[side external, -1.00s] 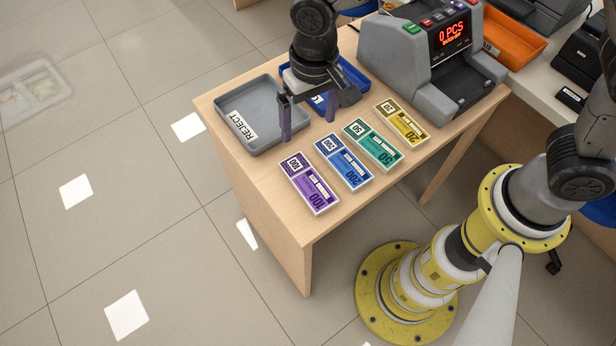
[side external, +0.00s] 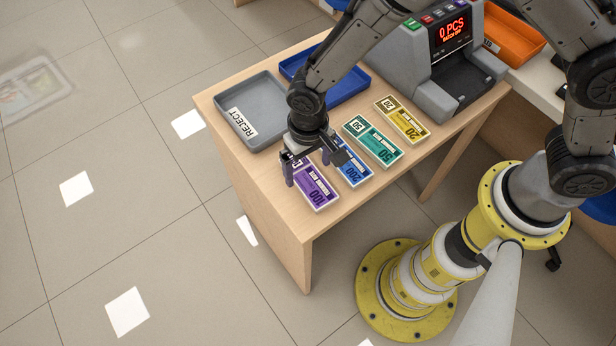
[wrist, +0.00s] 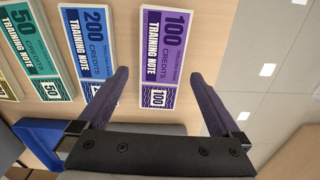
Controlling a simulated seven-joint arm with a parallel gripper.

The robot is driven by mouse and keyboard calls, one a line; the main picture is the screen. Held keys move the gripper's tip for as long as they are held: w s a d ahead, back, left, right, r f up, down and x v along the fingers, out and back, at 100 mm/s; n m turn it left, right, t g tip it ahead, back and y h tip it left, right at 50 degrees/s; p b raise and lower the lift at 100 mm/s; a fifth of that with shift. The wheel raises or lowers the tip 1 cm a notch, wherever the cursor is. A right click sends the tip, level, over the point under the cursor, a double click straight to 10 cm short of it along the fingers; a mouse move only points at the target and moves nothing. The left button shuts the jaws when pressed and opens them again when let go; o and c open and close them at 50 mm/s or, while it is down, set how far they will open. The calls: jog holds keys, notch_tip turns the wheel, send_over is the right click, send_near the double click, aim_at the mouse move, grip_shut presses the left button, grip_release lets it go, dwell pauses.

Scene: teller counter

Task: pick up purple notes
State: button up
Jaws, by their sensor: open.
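The purple notes (side external: 316,192), a stack marked 100, lie flat on the wooden table near its front left corner. In the wrist view the purple notes (wrist: 166,52) are seen from above, lying ahead of and between the two finger lines. My gripper (side external: 307,172) is open and empty, just above the table at the back end of the purple notes. In the wrist view my gripper (wrist: 164,98) has its fingers spread wide, one on each side of the stack's near end. The gripper partly hides the purple and blue stacks in the side view.
Blue notes (side external: 355,172) lie close beside the purple ones, then teal notes (side external: 373,142) and yellow notes (side external: 402,120). A grey REJECT tray (side external: 262,98) and a blue tray (side external: 350,88) stand behind. A counting machine (side external: 425,65) stands at the back right.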

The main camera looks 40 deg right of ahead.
aim_at(308, 178)
jog(key=shift+s+f, duration=0.1)
jog(key=shift+f, duration=1.4)
jog(key=shift+c, duration=0.3)
jog(key=c, duration=1.3)
jog(key=shift+r, duration=0.1)
